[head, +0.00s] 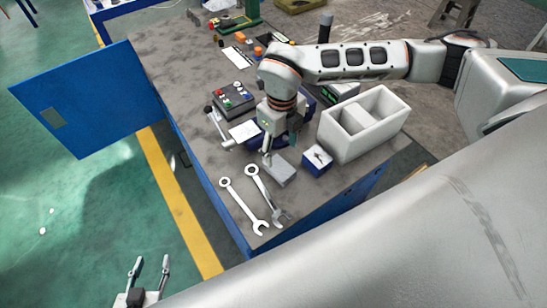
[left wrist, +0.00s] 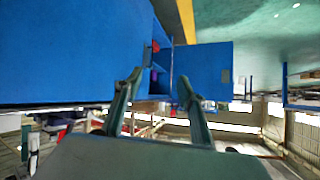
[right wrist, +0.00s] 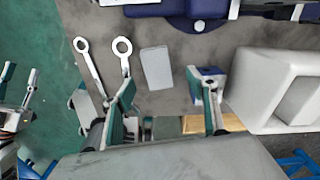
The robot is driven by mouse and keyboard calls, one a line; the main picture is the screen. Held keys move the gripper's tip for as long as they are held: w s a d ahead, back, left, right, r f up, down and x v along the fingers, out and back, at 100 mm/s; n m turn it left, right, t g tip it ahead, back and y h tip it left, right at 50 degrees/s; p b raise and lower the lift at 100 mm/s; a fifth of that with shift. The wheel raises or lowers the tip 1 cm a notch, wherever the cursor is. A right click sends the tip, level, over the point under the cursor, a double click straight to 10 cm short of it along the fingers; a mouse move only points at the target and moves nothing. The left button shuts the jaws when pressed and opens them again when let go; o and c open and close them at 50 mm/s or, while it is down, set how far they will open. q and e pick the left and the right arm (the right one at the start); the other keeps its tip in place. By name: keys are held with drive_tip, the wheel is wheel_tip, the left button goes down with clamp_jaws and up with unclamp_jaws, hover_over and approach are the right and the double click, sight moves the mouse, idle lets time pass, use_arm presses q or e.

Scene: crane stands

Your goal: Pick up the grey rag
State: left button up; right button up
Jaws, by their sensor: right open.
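A small light grey rectangular piece, which I take for the folded grey rag (head: 283,173), lies flat on the workbench near its front edge. It also shows in the right wrist view (right wrist: 156,67), lying beyond the fingertips and between their lines. My right gripper (head: 281,150) points down just above and behind it in the head view. The right gripper is open and empty, and its two fingers show apart in the right wrist view (right wrist: 160,82). My left gripper (head: 151,263) is open and empty over the green floor, away from the bench top.
Two wrenches (head: 240,207) lie left of the rag. A small blue box (head: 317,163) stands close on its right, with a white divided bin (head: 385,108) beyond. A button box (head: 233,97) sits behind. A blue cabinet door (head: 88,100) stands open at the bench's left.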

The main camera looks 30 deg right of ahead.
sight(280, 167)
drive_tip(key=f, duration=0.2)
drive_tip(key=shift+s+f, duration=0.3)
drive_tip(key=shift+s, duration=0.1)
wheel_tip(280, 167, down, 4)
drive_tip(key=shift+s+a+r, duration=0.1)
drive_tip(key=shift+a+r, duration=0.05)
drive_tip(key=shift+r, duration=0.1)
drive_tip(key=shift+f, duration=0.6)
use_arm(q)
drive_tip(key=shift+s+f, duration=0.35)
drive_tip(key=shift+s, duration=0.45)
use_arm(e)
drive_tip(key=c, duration=1.2)
